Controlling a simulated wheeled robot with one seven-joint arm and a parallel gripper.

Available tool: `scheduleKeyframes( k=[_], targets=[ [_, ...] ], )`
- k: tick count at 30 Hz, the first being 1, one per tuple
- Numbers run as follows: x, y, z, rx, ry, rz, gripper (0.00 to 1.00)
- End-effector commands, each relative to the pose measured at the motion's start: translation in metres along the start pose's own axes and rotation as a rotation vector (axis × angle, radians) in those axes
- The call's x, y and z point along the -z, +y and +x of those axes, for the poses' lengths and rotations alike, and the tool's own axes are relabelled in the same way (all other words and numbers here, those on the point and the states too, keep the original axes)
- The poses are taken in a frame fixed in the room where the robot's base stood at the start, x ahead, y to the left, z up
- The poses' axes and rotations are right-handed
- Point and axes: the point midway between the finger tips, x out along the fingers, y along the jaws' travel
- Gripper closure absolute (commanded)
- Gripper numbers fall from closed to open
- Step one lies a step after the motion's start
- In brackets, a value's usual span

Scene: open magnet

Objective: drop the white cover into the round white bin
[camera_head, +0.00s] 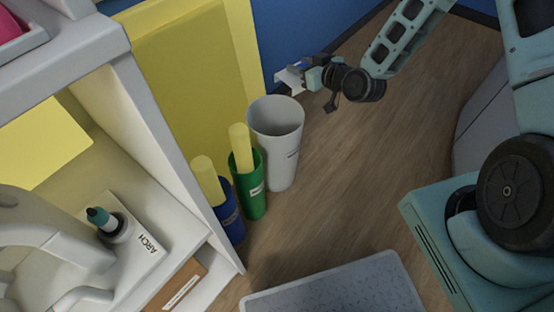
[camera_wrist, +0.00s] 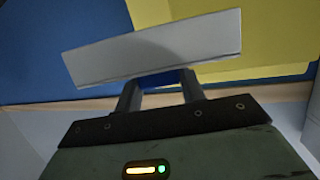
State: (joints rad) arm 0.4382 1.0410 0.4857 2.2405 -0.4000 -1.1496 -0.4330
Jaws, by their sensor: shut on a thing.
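The white cover (camera_wrist: 152,50) is a flat, pale, rectangular piece. In the wrist view it lies across the ends of my gripper's two fingers (camera_wrist: 158,88), which are shut on it. In the head view my gripper (camera_head: 303,76) is at the top centre, with the white cover (camera_head: 289,80) at its left end. The round white bin (camera_head: 276,150) stands upright on the floor, its open mouth facing up. In the head view, the cover appears just above the bin's far rim, apart from it. The bin's inside bottom is hidden.
A green bin (camera_head: 252,192) and a blue bin (camera_head: 229,222), each with a yellow roll sticking out, stand beside the white bin. A white shelf unit (camera_head: 165,130) is at left. A yellow panel (camera_head: 195,75) stands behind. Wooden floor (camera_head: 350,170) to the right is clear.

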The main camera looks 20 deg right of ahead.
Motion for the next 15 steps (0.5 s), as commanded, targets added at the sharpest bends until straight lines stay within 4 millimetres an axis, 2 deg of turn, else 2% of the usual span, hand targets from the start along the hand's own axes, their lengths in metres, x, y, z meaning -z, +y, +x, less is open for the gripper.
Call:
scheduleKeyframes(
  k=[1, 15],
  targets=[
    [-0.017, -0.001, 0.011, 0.014, 0.003, -0.007, 0.82],
    [-0.078, -0.011, 0.07, 0.141, 0.002, -0.046, 0.82]
  ],
)
